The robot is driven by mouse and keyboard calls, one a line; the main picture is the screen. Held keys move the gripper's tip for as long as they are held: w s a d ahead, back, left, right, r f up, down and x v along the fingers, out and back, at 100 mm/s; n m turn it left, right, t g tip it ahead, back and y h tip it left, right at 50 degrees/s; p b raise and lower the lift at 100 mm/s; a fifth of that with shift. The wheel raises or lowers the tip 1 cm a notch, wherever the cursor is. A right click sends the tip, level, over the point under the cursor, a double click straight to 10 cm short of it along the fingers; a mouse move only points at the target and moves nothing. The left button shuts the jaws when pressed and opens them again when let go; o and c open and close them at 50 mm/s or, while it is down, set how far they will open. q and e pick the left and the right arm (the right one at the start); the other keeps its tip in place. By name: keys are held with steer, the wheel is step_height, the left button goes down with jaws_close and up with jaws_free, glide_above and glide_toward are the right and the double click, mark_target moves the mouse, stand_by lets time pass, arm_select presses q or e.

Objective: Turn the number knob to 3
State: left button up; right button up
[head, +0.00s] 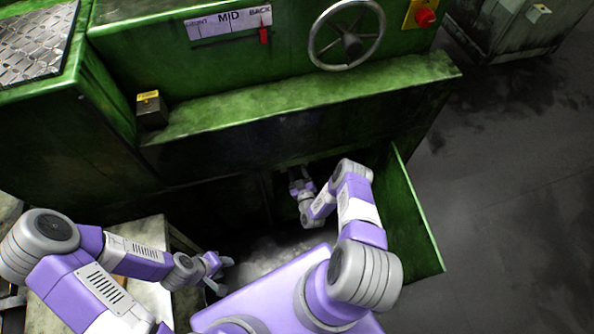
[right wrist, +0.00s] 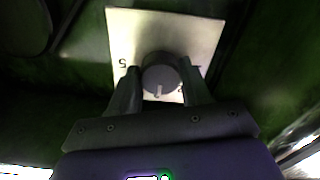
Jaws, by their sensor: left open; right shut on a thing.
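The number knob (right wrist: 160,70) is a grey round knob on a pale square plate (right wrist: 205,35) in the right wrist view. A light mark on its face points to the bottom of the picture. A 5 shows left of the knob; the other marks at right and below are partly hidden by a finger and too small to read. My right gripper (right wrist: 160,84) has one finger on each side of the knob and is shut on it. In the head view my right gripper (head: 299,182) is inside the dark recess. My left gripper (head: 226,275) is open and empty.
The green machine carries a handwheel (head: 350,45), a red button (head: 425,17) and a FRONT-MID-BACK scale (head: 228,22) with a red pointer near BACK. An open green door (head: 415,220) stands just right of my right arm. A pale table (head: 150,300) lies under my left arm.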

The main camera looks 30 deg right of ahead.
stand_by(0.3)
steer(key=o, duration=1.1)
steer(key=shift+c, duration=0.2)
steer(key=p+v, duration=0.2)
steer(key=v, duration=0.5)
steer(key=shift+s+p, duration=0.3)
steer(key=shift+s, duration=0.05)
steer(key=shift+a, duration=0.1)
